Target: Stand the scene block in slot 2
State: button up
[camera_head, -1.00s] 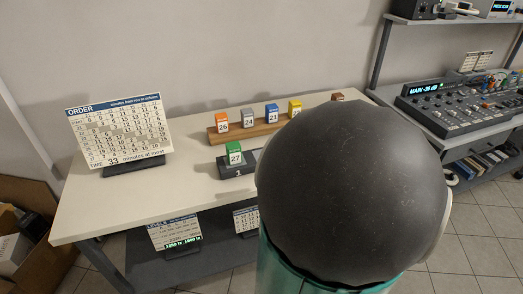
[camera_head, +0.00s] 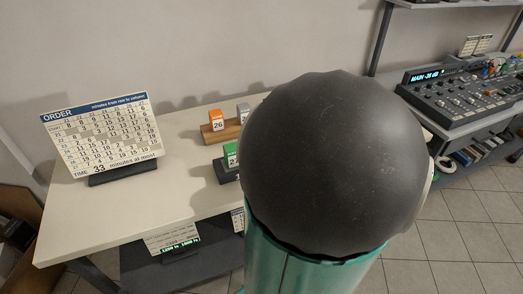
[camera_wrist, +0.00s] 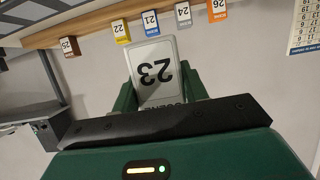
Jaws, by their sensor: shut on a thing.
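In the wrist view my gripper (camera_wrist: 156,88) is shut on the pale scene block numbered 23 (camera_wrist: 150,66), which shows upside down between the green fingers. In the head view my arm hides the gripper and this block. A dark slot base (camera_head: 226,173) stands on the table, with a green block (camera_head: 231,150) upright at its left end. My arm covers the rest of the base, so slot 2 is hidden.
A wooden rack (camera_head: 214,135) holds an orange block (camera_head: 216,120) and a grey block (camera_head: 243,112); the wrist view shows several blocks on it. An order board (camera_head: 103,128) stands on the table's left. A mixing desk (camera_head: 465,98) is at right.

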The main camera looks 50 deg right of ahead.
jog(key=w+f, duration=0.3)
jog(key=w, duration=0.1)
jog(key=w+a+f, duration=0.1)
jog(key=w+f, duration=0.2)
jog(key=w, duration=0.1)
jog(key=w+f, duration=0.3)
jog(key=w, duration=0.2)
jog(key=shift+a+f, duration=0.15)
jog(key=f, duration=0.2)
jog(key=shift+w+f, duration=0.3)
jog(key=shift+f, duration=0.55)
jog(key=shift+s, duration=0.1)
jog(key=shift+f, duration=0.2)
jog(key=o, duration=1)
